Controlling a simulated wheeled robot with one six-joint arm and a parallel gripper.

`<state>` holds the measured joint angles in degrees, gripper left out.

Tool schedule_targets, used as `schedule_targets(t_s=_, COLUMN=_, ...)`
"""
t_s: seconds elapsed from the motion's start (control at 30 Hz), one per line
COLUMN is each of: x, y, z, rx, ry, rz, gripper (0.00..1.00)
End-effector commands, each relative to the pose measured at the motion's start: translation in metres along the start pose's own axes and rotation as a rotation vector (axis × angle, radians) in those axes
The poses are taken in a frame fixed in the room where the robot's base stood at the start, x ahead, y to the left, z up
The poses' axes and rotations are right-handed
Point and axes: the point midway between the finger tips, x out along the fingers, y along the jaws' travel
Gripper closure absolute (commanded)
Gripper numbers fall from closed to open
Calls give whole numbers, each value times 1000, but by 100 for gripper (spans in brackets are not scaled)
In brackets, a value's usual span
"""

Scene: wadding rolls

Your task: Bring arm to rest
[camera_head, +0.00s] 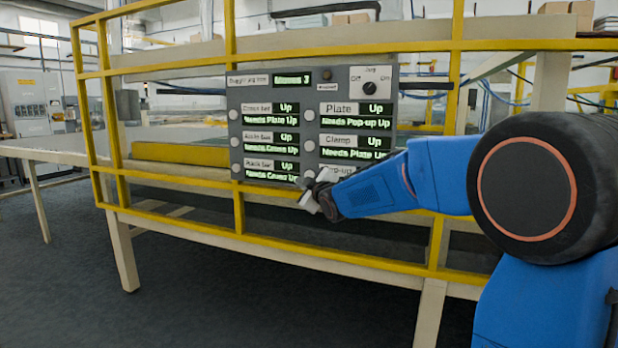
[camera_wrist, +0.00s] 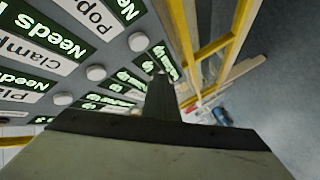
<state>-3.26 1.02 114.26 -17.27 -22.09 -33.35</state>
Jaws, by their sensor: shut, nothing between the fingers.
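My blue arm reaches in from the right in the head view, and my gripper (camera_head: 312,196) is at the lower middle of a grey control panel (camera_head: 312,85). The gripper is shut and empty. In the wrist view, the shut fingers (camera_wrist: 162,85) point at the panel's lower edge, close to a round grey button (camera_wrist: 139,42). Whether the fingertips touch the panel cannot be told. The panel has green-lit labels, two columns of round buttons and a black knob (camera_head: 369,88) at upper right. My gripper hides part of the lower right label.
A yellow guard frame (camera_head: 239,212) carries the panel and stands on beige legs (camera_head: 122,252). A long pale table (camera_head: 60,148) extends at the left, with a grey cabinet (camera_head: 32,105) behind. Dark floor (camera_head: 60,290) in front is clear.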

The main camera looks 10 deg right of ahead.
Motion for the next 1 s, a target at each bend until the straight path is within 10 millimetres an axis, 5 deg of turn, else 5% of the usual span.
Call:
schedule_targets(t_s=0.23, x=-4, y=0, z=1, rx=6, ry=-8, rz=-3, gripper=100)
schedule_targets(t_s=0.37, x=-26, y=0, z=8, rx=45, ry=-56, rz=-20, gripper=100)
schedule_targets(t_s=0.67, x=-134, y=-22, z=48, rx=242, ry=-296, rz=-105, gripper=100)
schedule_targets(t_s=1.0, x=-276, y=-75, z=95, rx=484, ry=-582, rz=-194, gripper=100)
